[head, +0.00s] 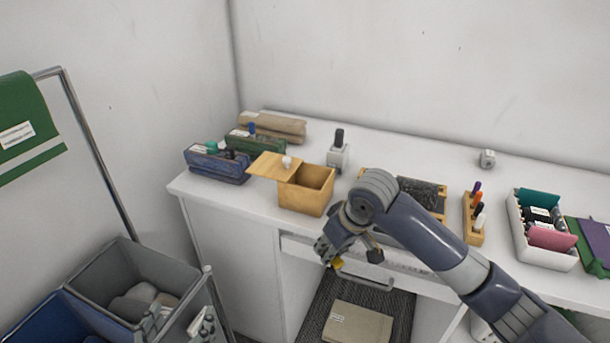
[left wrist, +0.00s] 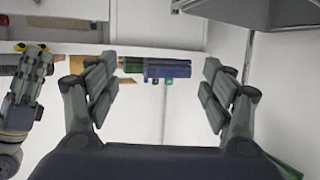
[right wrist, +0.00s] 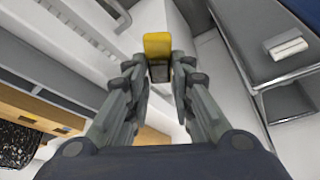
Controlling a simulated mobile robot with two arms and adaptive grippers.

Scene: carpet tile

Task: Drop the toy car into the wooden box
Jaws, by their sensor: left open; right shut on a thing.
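The yellow toy car (head: 338,264) is held between the fingertips of my right gripper (head: 329,252), in front of the desk edge and below the desktop. The car (right wrist: 157,46) also shows between the shut fingers in the right wrist view; its far side is hidden. The wooden box (head: 305,200) stands on the desk near its left front, up and left of my right gripper. The box's top is partly open; its lid (head: 272,166) lies shifted off to the left. My left gripper (head: 178,325) is open and empty, low at the bottom of the head view.
Blue (head: 215,164) and green (head: 255,143) cases lie left of the box. A grey stamp-like object (head: 339,155) stands behind it. A pen block (head: 474,222) and white tray (head: 541,257) are at right. Grey bin (head: 95,290) stands lower left. My right forearm crosses the desk front.

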